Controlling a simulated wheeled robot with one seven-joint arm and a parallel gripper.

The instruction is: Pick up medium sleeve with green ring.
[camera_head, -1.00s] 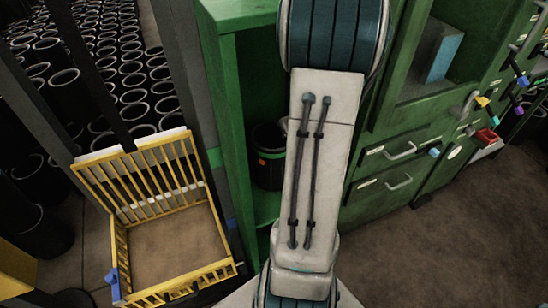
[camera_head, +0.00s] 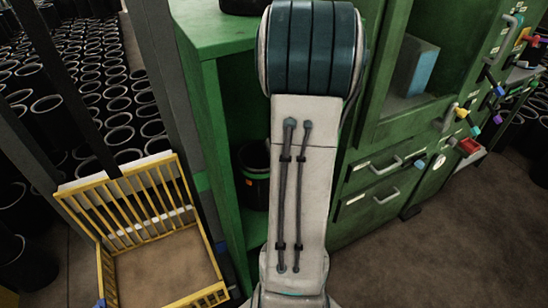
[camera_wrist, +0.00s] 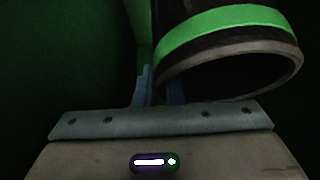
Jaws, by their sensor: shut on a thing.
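In the wrist view a black sleeve with a bright green ring (camera_wrist: 225,28) and a grey rim fills the upper right, tilted, with its open end towards the camera. My gripper (camera_wrist: 159,84) is shut on the left edge of this sleeve, with a blue-grey finger on each side of the wall. The sleeve's far end is out of frame. In the head view my arm stands in front of the green cabinet, and my gripper does not show.
A dark object (camera_head: 243,5) sits on the shelf's top. A yellow crate (camera_head: 206,297) is at lower left, with many black sleeves (camera_head: 120,92) behind. Brown floor (camera_head: 450,235) is clear at right.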

